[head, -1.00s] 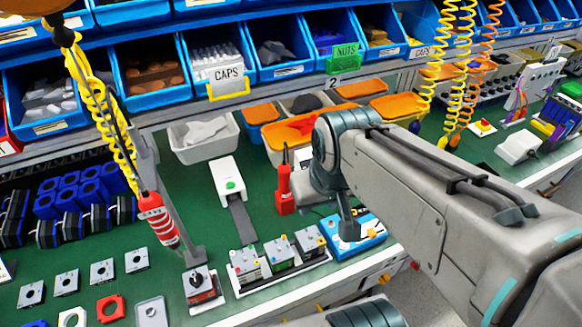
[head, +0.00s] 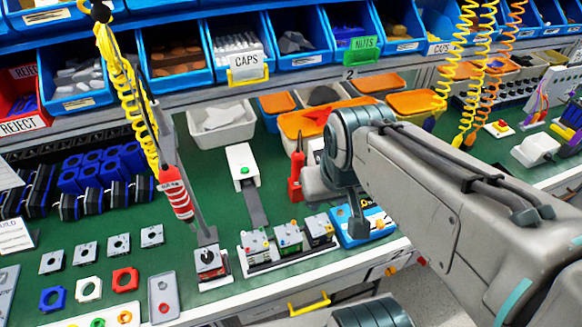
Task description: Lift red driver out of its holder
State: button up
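A red driver (head: 176,196) hangs upright on a coiled yellow cord at the left of the head view. Its lower end is close to a grey post (head: 203,222); I cannot tell whether they touch. A second red tool (head: 296,172) stands upright on the green bench, beside my arm. My gripper (head: 357,222) is at the lower end of my arm, over or near a blue box, well to the right of the hanging driver. Its fingers are too small and hidden to tell whether they are open or shut.
A row of small switch units (head: 288,240) stands between my gripper and the hanging driver. A white device (head: 242,165) and a pale bin (head: 222,124) lie behind. Blue parts bins (head: 237,48) line the shelf above. Square plates (head: 118,245) lie at the front left.

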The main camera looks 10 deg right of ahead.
aim_at(297, 158)
jog(key=k, duration=0.4)
jog(key=z, duration=0.7)
jog(key=i, duration=0.7)
jog(key=u, duration=0.05)
